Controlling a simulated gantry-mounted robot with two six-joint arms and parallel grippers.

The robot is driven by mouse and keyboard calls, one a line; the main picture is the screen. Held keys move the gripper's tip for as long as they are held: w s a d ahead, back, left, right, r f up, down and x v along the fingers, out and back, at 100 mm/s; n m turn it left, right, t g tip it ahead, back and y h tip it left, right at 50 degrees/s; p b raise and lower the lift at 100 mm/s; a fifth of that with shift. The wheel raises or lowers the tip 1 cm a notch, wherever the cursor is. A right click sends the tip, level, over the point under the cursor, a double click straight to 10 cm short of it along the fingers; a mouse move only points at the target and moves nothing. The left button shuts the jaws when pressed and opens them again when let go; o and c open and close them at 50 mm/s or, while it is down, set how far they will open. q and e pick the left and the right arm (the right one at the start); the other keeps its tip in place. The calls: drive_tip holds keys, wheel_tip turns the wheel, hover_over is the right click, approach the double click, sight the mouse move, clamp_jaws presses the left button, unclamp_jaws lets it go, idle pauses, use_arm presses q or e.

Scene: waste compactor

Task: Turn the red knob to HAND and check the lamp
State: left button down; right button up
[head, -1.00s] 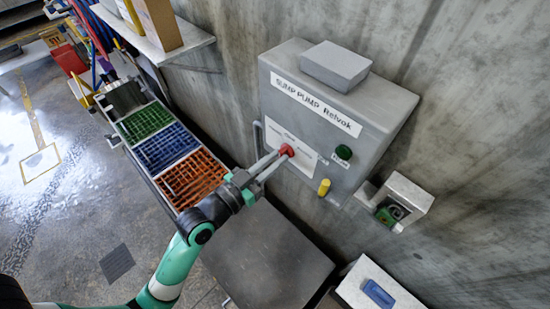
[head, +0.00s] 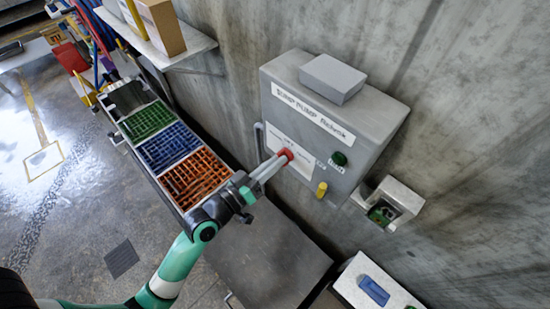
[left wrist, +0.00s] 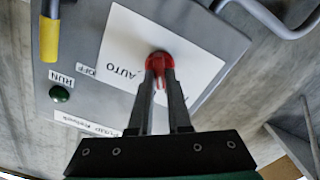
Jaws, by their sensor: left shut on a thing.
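The red knob (head: 287,154) sits on the white plate of the grey pump box (head: 372,128). My left gripper (head: 279,161) is shut on this knob. The left wrist view shows the fingers (left wrist: 160,78) on either side of the knob (left wrist: 162,58), with the word AUTO beside it; I cannot read which position the knob points to. The lamp (head: 339,158) is a dark green dome right of the knob, by a RUN label in the left wrist view (left wrist: 60,94). It shows no clear glow. My right gripper is out of view.
A grey block (head: 333,79) lies on top. A small box with a green part (head: 382,213) is on the wall at right. Coloured crates (head: 168,148) stand at left.

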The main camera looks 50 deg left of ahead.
use_arm(q)
drive_tip(key=shift+n+p, duration=0.5)
drive_tip(key=shift+n, duration=0.7)
drive_tip(key=c, duration=0.9)
unclamp_jaws()
drive_tip(key=shift+o, duration=0.2)
drive_tip(key=s+b, duration=0.3)
drive_tip(key=s, duration=0.8)
drive_tip(key=shift+s+d+b, duration=0.3)
drive_tip(key=shift+d, duration=0.1)
